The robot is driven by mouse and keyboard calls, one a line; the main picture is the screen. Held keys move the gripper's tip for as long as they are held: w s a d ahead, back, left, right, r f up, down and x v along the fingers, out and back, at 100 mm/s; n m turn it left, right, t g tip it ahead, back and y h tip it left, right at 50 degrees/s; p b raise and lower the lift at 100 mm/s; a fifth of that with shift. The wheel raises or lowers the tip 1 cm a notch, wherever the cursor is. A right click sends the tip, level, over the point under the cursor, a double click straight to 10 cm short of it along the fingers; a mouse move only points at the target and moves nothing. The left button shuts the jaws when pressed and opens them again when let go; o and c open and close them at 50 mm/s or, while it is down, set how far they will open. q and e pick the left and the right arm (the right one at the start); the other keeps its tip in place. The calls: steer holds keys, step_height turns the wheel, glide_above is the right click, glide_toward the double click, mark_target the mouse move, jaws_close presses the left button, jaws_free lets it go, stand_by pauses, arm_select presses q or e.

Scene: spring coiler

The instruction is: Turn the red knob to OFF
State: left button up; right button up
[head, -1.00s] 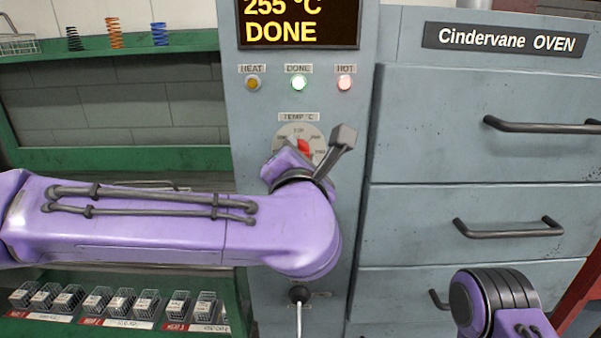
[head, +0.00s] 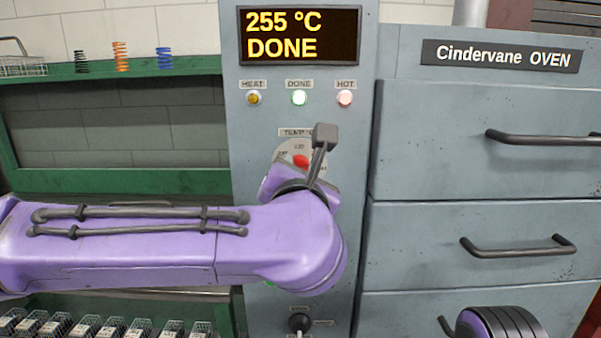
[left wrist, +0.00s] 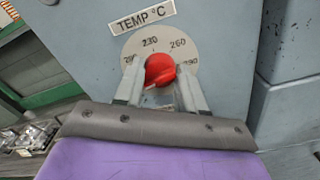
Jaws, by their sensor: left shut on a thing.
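The red knob (left wrist: 159,70) sits on a round pale dial (left wrist: 147,45) under the TEMP °C label, with 230 and 260 readable. In the head view a bit of the red knob (head: 301,161) shows above my left wrist. My left gripper (left wrist: 159,88) is shut on the knob, with one finger on each side of it. In the head view my left arm and wrist hide the fingers and the lower dial. The display (head: 299,35) reads 255 °C DONE. A purple and black part of my right arm shows at the bottom right; its gripper is out of frame.
A dark lever (head: 299,322) is below my arm. Oven drawers with handles (head: 517,245) stand right. A green shelf (head: 110,68) with springs is at left; small wire baskets are below.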

arm_select(q)
steer(key=o, duration=1)
steer(key=shift+o, duration=0.2)
steer(key=s+b, duration=0.1)
steer(key=s, duration=0.9)
steer(key=shift+s+b, duration=0.3)
steer(key=shift+b, duration=0.05)
